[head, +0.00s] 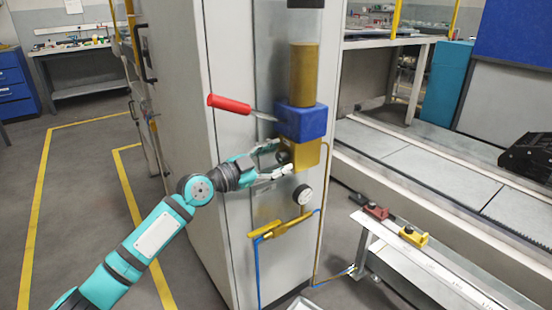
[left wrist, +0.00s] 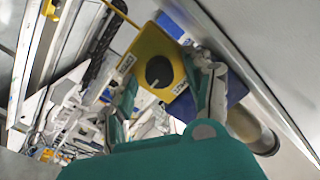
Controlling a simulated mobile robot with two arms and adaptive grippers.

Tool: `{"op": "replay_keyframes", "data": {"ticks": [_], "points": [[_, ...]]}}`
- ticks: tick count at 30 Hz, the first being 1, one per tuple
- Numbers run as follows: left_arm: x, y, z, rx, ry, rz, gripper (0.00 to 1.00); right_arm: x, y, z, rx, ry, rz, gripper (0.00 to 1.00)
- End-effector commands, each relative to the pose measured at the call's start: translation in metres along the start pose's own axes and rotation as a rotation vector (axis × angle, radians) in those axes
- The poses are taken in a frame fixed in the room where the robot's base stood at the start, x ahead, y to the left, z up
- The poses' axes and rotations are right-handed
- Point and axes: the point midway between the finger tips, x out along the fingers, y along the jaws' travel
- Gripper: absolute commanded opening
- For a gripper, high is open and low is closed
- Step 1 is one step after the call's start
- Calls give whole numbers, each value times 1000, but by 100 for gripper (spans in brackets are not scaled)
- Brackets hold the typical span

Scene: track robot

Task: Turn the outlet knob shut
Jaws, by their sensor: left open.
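The outlet knob (head: 284,157) is a round black knob with a pale mark on the side of a yellow block (head: 306,156), below a blue block (head: 301,121). It also shows in the left wrist view (left wrist: 159,72), on the face of the yellow block (left wrist: 146,50). My left gripper (head: 281,155) is open, with one finger above the knob and the other below it in the head view. In the left wrist view its fingers (left wrist: 165,92) show on either side of the knob. I cannot tell whether they touch it. My right gripper is not in view.
A red-handled lever (head: 229,104) sticks out left from the blue block, above my gripper. A round gauge (head: 303,194) and yellow pipe fittings (head: 280,228) sit below. The grey cabinet (head: 170,110) stands close on the left. A low rail bench (head: 440,275) stands at the right.

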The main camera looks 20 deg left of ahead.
Motion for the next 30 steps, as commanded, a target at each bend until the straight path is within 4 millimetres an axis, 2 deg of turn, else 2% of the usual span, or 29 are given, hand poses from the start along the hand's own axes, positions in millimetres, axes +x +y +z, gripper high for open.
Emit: {"op": "replay_keyframes", "data": {"ticks": [7,19,30], "points": [[1,0,0,0,-1,1,53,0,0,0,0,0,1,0],[0,0,0,-1,-1,1,0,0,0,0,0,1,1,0],[0,0,0,-56,-3,3,0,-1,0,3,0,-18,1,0]]}}
